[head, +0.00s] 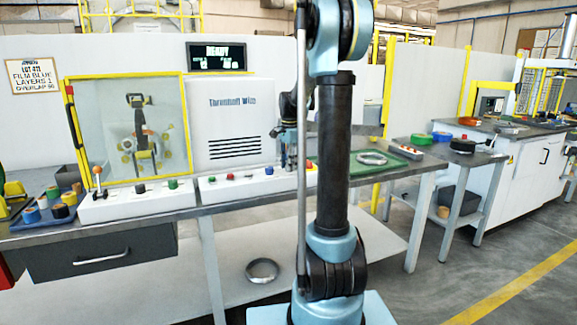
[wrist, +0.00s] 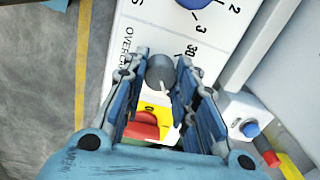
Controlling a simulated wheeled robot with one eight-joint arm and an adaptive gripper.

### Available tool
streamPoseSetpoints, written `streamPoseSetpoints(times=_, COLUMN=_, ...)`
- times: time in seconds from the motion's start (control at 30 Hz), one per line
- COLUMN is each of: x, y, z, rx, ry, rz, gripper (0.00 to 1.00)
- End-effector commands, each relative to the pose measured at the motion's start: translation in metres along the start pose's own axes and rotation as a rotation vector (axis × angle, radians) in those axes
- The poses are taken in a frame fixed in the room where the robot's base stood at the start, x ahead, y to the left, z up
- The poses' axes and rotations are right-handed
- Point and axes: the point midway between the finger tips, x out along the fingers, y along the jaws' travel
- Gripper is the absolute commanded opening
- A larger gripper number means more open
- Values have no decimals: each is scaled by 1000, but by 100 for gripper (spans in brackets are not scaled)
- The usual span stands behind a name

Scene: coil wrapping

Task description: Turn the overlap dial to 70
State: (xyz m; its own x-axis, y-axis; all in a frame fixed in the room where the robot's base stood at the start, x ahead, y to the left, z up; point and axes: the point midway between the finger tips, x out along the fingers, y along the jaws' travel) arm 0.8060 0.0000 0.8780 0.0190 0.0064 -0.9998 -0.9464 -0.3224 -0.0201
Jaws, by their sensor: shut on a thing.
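The overlap dial (wrist: 160,73) is a dark grey round knob on a white panel, with part of the word OVERLAP and the number 30 printed beside it. A small pale pointer mark shows on its lower side in the wrist view. My gripper (wrist: 161,72) has its two fingers on either side of the dial, closed on it. The rest of the dial's scale is hidden by the fingers. In the head view my gripper (head: 290,165) is down at the right part of the control panel, and the dial is not clearly visible there.
A red knob on a yellow base (wrist: 143,125) sits close below the dial. A blue knob (wrist: 197,3) with numbers 2 and 3 is above it. The display (head: 220,57) reads READY. A sign (head: 32,75) hangs at left. A green tray (head: 375,167) lies right of my arm.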

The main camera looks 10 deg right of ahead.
Motion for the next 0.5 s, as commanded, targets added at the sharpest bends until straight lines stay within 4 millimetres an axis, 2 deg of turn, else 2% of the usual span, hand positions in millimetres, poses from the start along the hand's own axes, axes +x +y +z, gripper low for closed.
streamPoseSetpoints(times=0.5, x=-1, y=-3, z=0, rx=66, ry=1, rz=-5, gripper=3)
